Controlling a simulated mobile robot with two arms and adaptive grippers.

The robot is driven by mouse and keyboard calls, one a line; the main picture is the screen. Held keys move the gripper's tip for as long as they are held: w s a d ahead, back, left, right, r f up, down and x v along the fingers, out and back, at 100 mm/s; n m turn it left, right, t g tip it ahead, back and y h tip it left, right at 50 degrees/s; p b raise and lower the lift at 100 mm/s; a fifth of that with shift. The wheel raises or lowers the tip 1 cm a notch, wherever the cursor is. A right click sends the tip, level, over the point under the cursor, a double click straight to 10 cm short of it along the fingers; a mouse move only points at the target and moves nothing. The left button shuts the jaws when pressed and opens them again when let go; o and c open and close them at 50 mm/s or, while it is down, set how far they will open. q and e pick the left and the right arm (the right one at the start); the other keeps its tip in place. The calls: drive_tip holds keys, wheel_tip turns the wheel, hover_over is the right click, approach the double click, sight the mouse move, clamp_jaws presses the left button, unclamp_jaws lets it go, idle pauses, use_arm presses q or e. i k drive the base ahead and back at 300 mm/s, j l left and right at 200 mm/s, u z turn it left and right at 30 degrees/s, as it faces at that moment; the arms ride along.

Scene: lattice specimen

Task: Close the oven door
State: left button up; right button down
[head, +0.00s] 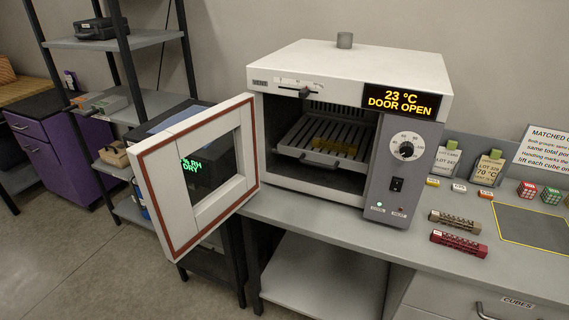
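The oven (345,60) is a white and grey box on the grey bench. Its display (400,100) reads "23 °C DOOR OPEN". The oven door (165,160) is white with a red-brown seal and a square window. It is swung wide open on its left hinge and sticks out past the bench's front edge. Inside the oven chamber is a slatted rack (300,148) with a yellow lattice piece (335,146) on it. Neither of my grippers is in the head view, and nothing is touching the door.
A dark metal shelf rack (125,42) stands behind and left of the door. Floor at the lower left is clear.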

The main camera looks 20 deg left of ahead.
sight(155, 161)
drive_tip(key=i+j+z, duration=0.15)
drive_tip(key=j+z, duration=0.7)
drive_tip(key=j, duration=0.15)
drive_tip(key=j+z, duration=0.4)
drive_tip(key=j, duration=1.25)
drive_tip(key=k+j, duration=0.15)
drive_tip(key=j, duration=0.95)
